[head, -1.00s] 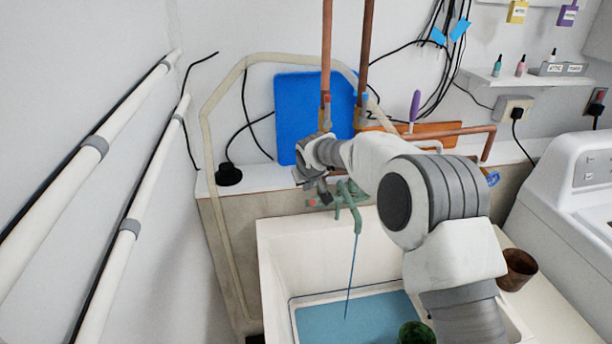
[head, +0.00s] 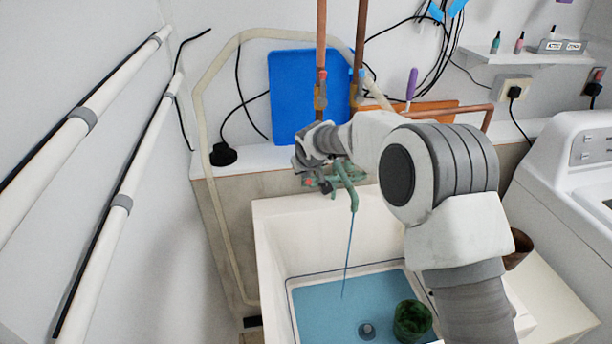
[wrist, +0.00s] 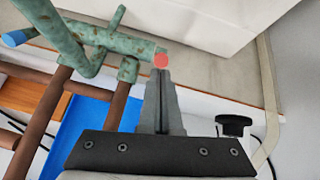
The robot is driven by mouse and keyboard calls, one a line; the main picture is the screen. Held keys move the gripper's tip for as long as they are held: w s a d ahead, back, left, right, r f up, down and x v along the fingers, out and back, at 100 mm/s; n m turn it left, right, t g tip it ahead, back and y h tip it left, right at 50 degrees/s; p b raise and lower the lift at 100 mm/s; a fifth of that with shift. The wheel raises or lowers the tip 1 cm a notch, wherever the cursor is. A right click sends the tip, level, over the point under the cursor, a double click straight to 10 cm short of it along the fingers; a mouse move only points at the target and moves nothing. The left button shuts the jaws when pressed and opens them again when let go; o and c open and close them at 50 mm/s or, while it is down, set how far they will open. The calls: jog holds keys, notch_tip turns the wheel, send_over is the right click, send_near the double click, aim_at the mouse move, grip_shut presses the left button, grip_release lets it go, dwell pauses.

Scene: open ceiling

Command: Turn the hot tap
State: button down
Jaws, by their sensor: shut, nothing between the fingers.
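The tap is a weathered green fitting (head: 345,178) above the sink, and a thin blue stream falls from its spout. Its hot handle end, marked red (head: 309,182), is on the left side in the head view. In the wrist view the hot tap's red end (wrist: 160,61) sits at the fingertips, and a blue-marked end (wrist: 17,37) is at the far left. My gripper (wrist: 161,78) is shut and empty, with its tips right by the red end. I cannot tell whether they touch. In the head view my wrist partly covers the tap.
The white sink (head: 275,235) holds blue water and a green cup (head: 412,320). Copper pipes (head: 321,45) and a blue board (head: 290,95) are behind the tap. A black plug (head: 223,155) lies on the ledge to the left. A white machine (head: 570,160) stands at the right.

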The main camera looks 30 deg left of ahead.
jog(key=shift+f, duration=0.15)
jog(key=shift+s+d+f+t+y+b, duration=0.2)
jog(key=shift+s+f+t+y+b, duration=0.15)
jog(key=shift+b, duration=2.15)
jog(key=b, duration=0.2)
jog(key=shift+d+f+b, duration=0.1)
jog(key=shift+f+b, duration=0.05)
jog(key=shift+b, duration=0.2)
jog(key=b, duration=0.2)
jog(key=t+b, duration=0.1)
jog(key=b, duration=0.1)
jog(key=shift+s+d+f+y, duration=0.15)
jog(key=shift+s+f+y, duration=0.05)
jog(key=shift+f+y, duration=0.15)
jog(key=shift+t+y, duration=0.5)
jog(key=shift+t, duration=0.15)
jog(key=f+b, duration=0.1)
jog(key=b, duration=0.3)
jog(key=s+d+f+b, duration=0.1)
jog(key=b, duration=0.4)
jog(key=f+b, duration=0.1)
jog(key=b, duration=0.4)
jog(key=shift+s+d+f, duration=0.2)
jog(key=shift+s+d, duration=0.05)
jog(key=shift+s, duration=0.1)
